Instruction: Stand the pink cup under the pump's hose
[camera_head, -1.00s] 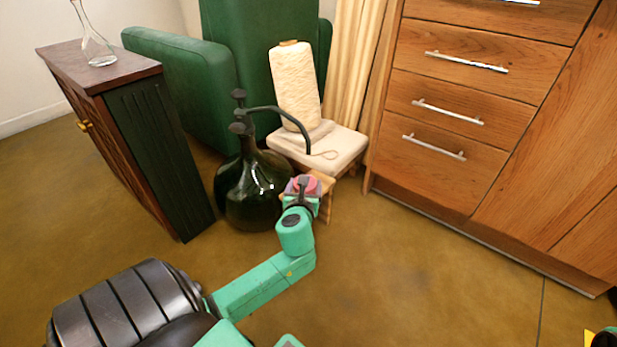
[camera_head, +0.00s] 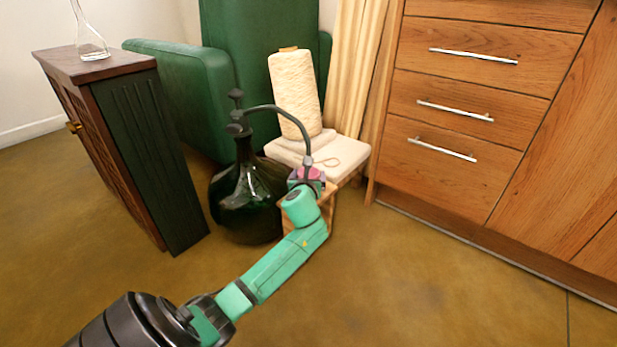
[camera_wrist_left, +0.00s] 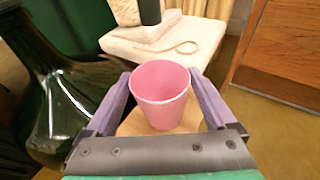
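The pink cup (camera_wrist_left: 160,92) stands upright between the purple fingers of my left gripper (camera_wrist_left: 160,76). The fingers are against its sides near the rim, and the cup looks empty. In the head view the cup (camera_head: 313,174) is partly covered by my gripper. The pump is a dark green glass bottle (camera_head: 246,200) with a black hose (camera_head: 290,112) curving right and down. The hose end is close above the cup in the head view; whether it is exactly over the opening I cannot tell. The bottle also shows in the left wrist view (camera_wrist_left: 62,110). My right gripper is out of view.
A small wooden stand (camera_head: 325,208) is below the cup; contact between them is unclear. Behind is a pale stool (camera_head: 347,157) with a thread cone (camera_head: 294,92). A dark cabinet (camera_head: 170,160) stands left, wooden drawers (camera_head: 450,145) right. The front floor is clear.

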